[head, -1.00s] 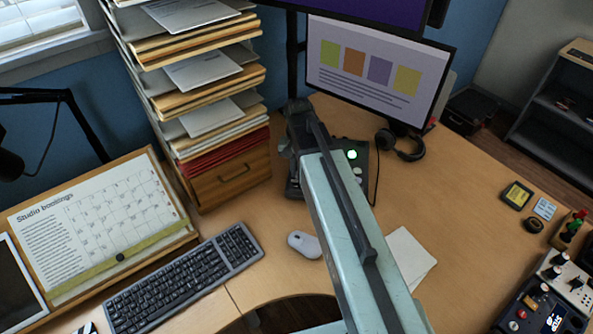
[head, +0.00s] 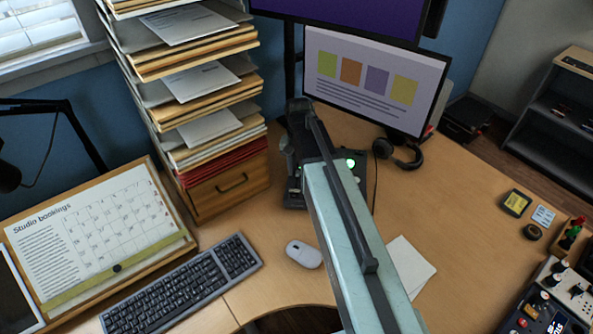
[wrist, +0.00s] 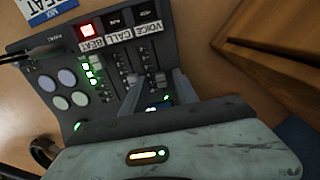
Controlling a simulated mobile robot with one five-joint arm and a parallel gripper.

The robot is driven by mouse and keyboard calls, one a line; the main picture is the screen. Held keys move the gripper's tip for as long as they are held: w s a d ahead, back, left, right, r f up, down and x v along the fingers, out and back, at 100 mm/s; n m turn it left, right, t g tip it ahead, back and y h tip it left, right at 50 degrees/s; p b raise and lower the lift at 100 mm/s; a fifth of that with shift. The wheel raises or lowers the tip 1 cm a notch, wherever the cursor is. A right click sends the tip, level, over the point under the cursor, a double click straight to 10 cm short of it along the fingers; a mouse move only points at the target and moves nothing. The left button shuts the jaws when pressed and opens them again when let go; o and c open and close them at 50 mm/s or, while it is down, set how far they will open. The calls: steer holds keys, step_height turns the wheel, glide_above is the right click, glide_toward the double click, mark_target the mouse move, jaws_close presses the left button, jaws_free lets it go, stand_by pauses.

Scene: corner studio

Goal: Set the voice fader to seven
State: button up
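The mixer is a dark panel with faders (wrist: 68,100); in the wrist view it lies tilted under my gripper. Its strips carry the labels BEAT, CALL and VOICE (wrist: 149,29). The voice fader's slot runs down from its label, with a small grey cap (wrist: 160,77) near my fingers. My gripper (wrist: 156,90) has its two grey fingers apart, one on each side of the voice strip's lower part; I cannot tell whether either touches the cap. In the head view the mixer (head: 354,177) is mostly hidden behind my arm.
A wooden drawer unit with stacked papers (head: 226,188) stands close left of the mixer. A monitor (head: 374,85) and headphones (head: 405,155) are behind and right. A mouse (head: 304,254) and keyboard (head: 180,290) lie in front.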

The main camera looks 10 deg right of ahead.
mark_target(298, 172)
step_height(298, 172, up, 8)
steer(key=p, duration=0.8)
steer(key=shift+a+f, duration=0.1)
